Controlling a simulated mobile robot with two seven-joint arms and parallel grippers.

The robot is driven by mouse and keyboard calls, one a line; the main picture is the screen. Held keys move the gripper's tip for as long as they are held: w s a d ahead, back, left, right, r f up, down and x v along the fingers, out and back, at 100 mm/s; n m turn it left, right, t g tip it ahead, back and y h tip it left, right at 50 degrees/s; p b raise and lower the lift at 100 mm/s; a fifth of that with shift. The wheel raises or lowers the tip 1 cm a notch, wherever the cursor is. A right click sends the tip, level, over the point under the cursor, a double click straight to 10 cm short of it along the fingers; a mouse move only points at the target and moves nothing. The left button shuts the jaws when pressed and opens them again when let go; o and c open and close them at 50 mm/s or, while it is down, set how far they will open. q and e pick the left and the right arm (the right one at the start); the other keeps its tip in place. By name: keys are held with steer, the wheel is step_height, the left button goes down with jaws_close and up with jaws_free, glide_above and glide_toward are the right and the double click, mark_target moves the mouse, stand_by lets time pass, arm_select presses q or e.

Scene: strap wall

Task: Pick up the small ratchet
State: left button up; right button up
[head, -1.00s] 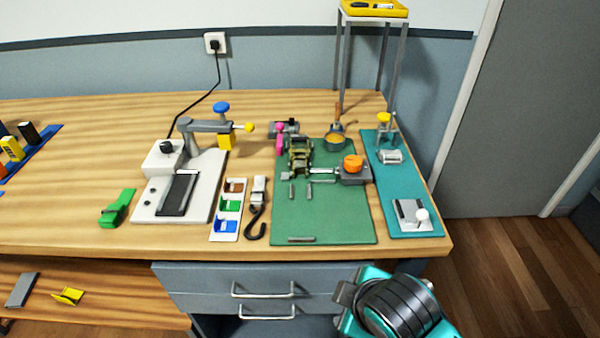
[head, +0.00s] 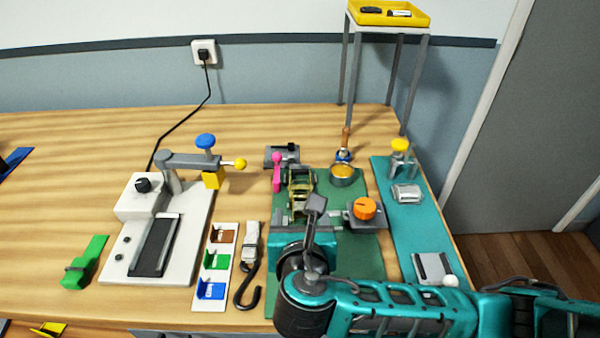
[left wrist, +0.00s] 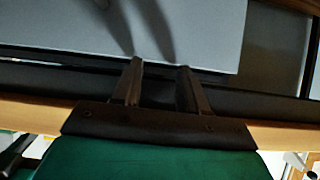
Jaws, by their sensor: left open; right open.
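A small brass-coloured ratchet (head: 299,188) sits on the green mat (head: 365,257), toward its upper left. My right gripper (head: 316,205) comes in from the right, above the mat. Its dark finger ends just below the ratchet in the picture and covers part of the mat; whether it touches the ratchet cannot be told. It is open, with nothing seen in it. My left gripper (left wrist: 158,66) shows only in the left wrist view. Its two dark fingers are apart and empty, over a grey surface.
An orange knob (head: 364,208) stands right of the ratchet, a pink-topped lever (head: 277,170) left of it, and a small pan (head: 342,174) behind. A white press base (head: 190,245) is at left. A teal mat (head: 418,225) lies at right. The back left table is clear.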

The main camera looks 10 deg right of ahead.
steer(key=b, duration=0.1)
glide_toward(300, 192)
steer(key=x, duration=0.3)
steer(key=shift+r, duration=0.3)
steer(key=shift+w+d+f, duration=0.1)
steer(key=shift+w+f, duration=0.15)
steer(key=shift+w, duration=0.3)
steer(key=x, duration=0.2)
steer(key=b+x, duration=0.1)
steer(key=x, duration=0.1)
steer(key=shift+f, duration=0.5)
steer(key=shift+w+d+f, duration=0.1)
steer(key=shift+w, duration=0.2)
arm_select(q)
steer(key=shift+s+f, duration=0.25)
steer(key=shift+f, duration=0.95)
arm_select(e)
steer(key=c, duration=0.6)
arm_select(q)
steer(key=shift+s+f, duration=0.1)
steer(key=shift+s, duration=0.1)
arm_select(e)
steer(key=c, duration=0.4)
